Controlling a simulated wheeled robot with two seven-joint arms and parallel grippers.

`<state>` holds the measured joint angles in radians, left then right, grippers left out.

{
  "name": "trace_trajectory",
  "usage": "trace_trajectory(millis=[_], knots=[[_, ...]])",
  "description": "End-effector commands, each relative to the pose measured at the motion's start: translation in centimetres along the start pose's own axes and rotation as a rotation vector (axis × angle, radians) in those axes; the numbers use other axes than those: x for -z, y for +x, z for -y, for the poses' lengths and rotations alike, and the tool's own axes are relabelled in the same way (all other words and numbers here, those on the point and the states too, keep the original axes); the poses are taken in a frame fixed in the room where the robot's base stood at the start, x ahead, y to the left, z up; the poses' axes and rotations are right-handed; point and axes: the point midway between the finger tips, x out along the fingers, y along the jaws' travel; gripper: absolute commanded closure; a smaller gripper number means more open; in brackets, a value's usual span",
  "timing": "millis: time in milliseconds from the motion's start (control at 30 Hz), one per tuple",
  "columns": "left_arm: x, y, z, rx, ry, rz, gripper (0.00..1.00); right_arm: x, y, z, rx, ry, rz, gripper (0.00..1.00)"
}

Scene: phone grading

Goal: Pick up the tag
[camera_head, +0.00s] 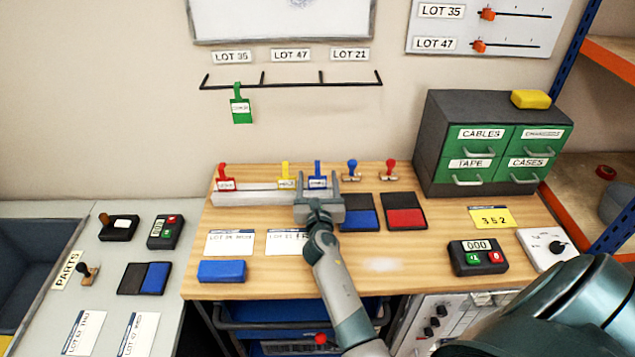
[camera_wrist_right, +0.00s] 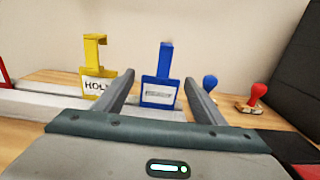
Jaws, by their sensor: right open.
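Three tags stand in a row in a pale rack (camera_head: 255,197) at the back of the wooden table. They are a red tag (camera_head: 225,179), a yellow tag (camera_head: 286,177) and a blue tag (camera_head: 317,176). A green tag (camera_head: 241,106) hangs on the wall rail under LOT 35. My right gripper (camera_head: 318,186) is open at the blue tag. In the right wrist view the blue tag (camera_wrist_right: 160,82) stands upright between the two open fingers (camera_wrist_right: 160,88), with space on both sides. The yellow tag (camera_wrist_right: 98,72) is left of the fingers. My left gripper is not in view.
Blue and red stamps (camera_head: 389,170) stand right of the gripper, behind blue and red ink pads (camera_head: 404,212). A drawer cabinet (camera_head: 432,135) is at the back right. Cards and a blue block (camera_head: 222,271) lie at the table's front left. The hooks under LOT 47 and LOT 21 are empty.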

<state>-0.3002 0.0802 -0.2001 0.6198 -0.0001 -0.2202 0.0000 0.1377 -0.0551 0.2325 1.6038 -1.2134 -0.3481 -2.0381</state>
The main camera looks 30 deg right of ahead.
Motion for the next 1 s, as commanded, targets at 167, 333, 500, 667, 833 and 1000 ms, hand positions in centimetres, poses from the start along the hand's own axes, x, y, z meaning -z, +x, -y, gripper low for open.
trace_trajectory(millis=[167,333,500,667,833,1000], knots=[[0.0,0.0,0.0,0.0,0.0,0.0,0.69,0.0,0.0,0.0,0.0,0.0,0.0,0.36],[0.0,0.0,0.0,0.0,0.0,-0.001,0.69,0.0,0.0,0.0,0.0,0.0,0.0,0.69],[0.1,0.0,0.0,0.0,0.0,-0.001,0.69,0.0,0.0,0.0,0.0,0.0,0.0,0.8],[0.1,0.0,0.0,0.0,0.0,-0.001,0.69,-0.1,0.0,0.0,0.0,0.0,0.001,0.8],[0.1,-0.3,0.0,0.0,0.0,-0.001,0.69,-0.8,0.0,0.0,0.0,-0.002,0.003,0.8],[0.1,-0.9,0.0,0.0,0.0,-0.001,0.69,-2.6,0.0,0.0,-0.001,-0.002,0.003,0.8]])
